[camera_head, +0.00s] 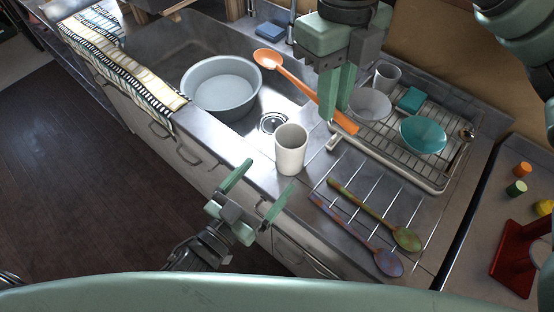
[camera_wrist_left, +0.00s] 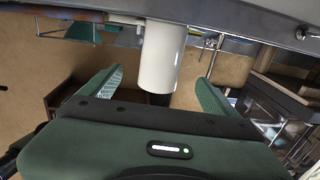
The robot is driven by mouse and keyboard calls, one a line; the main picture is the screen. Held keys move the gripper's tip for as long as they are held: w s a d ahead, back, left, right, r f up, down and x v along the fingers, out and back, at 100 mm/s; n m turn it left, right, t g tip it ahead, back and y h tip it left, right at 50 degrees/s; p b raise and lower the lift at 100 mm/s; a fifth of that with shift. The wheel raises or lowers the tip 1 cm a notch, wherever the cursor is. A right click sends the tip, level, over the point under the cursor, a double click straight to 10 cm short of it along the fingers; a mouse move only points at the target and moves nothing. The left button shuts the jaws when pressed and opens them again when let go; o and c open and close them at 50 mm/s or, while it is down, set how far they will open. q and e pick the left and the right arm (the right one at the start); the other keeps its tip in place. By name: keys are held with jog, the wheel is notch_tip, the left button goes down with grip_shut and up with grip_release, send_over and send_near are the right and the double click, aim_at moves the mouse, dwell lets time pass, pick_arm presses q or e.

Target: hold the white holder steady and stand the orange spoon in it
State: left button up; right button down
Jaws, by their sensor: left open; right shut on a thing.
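The white holder (camera_head: 291,153) stands upright on the counter between the sink and the slatted drainer. Its open top is empty. My left gripper (camera_head: 268,176) is open in front of it, over the counter's front edge. In the left wrist view the holder (camera_wrist_left: 162,55) shows beyond and between the open fingers (camera_wrist_left: 158,85), with no visible contact. The orange spoon (camera_head: 293,79) is held in the air by my right gripper (camera_head: 335,108), which is shut on its handle. The spoon is tilted, with its bowl to the upper left and its handle end to the lower right, behind the holder.
A grey basin (camera_head: 222,106) sits in the sink at left. A dish rack (camera_head: 440,182) with a teal bowl (camera_head: 423,134) and cups stands at right. Two patterned spoons (camera_head: 375,212) lie on the drainer slats right of the holder. A striped towel (camera_head: 120,65) hangs at left.

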aim_at(298, 139)
pick_arm(q)
jog(key=x, duration=1)
jog(key=shift+w+d, duration=0.1)
jog(key=shift+w, duration=0.2)
jog(key=c, duration=1.9)
pick_arm(e)
notch_tip(298, 139, down, 13)
jog(key=c, duration=1.3)
grip_release()
jog(key=shift+c, duration=0.2)
jog(key=shift+w+r, duration=0.1)
